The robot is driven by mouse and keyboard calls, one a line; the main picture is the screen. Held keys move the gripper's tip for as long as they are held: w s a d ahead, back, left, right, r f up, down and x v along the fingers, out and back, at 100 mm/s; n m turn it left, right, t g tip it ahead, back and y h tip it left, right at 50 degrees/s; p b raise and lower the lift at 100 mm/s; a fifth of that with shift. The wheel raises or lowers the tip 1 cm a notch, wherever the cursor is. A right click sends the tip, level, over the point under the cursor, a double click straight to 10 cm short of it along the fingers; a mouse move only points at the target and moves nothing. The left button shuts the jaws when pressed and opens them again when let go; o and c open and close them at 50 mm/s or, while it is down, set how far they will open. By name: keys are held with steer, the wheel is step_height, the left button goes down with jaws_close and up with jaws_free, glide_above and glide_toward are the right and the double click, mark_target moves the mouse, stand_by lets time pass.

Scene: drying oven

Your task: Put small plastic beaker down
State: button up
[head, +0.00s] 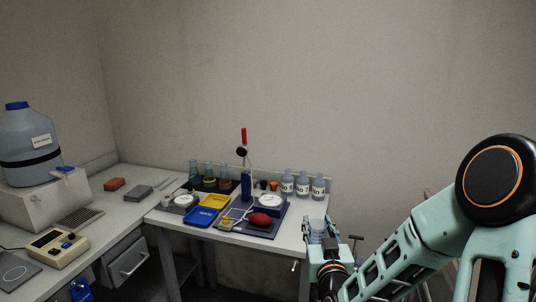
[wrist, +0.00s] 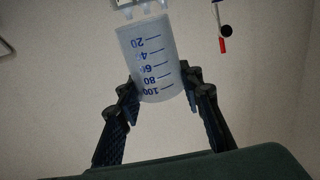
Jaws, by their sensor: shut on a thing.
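The small plastic beaker (wrist: 150,62) is translucent with blue graduation marks and numbers. In the wrist view it appears upside down, held between the two dark fingers of my gripper (wrist: 160,95). In the head view the beaker (head: 318,229) shows at the right front end of the table (head: 285,248), above my gripper (head: 326,250). My gripper is shut on the beaker. From these views I cannot tell whether the beaker touches the table.
A tray with a red bulb (head: 260,219) and a round white dish (head: 271,201) lies mid-table, beside a blue tray (head: 201,216). Labelled bottles (head: 302,186) line the back right. A bench with a large blue-capped carboy (head: 30,145) stands left.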

step_height(320, 180, up, 11)
steer(key=p, duration=0.9)
steer(key=shift+a+f, duration=0.1)
steer(key=shift+f, duration=0.1)
steer(key=shift+r, duration=0.1)
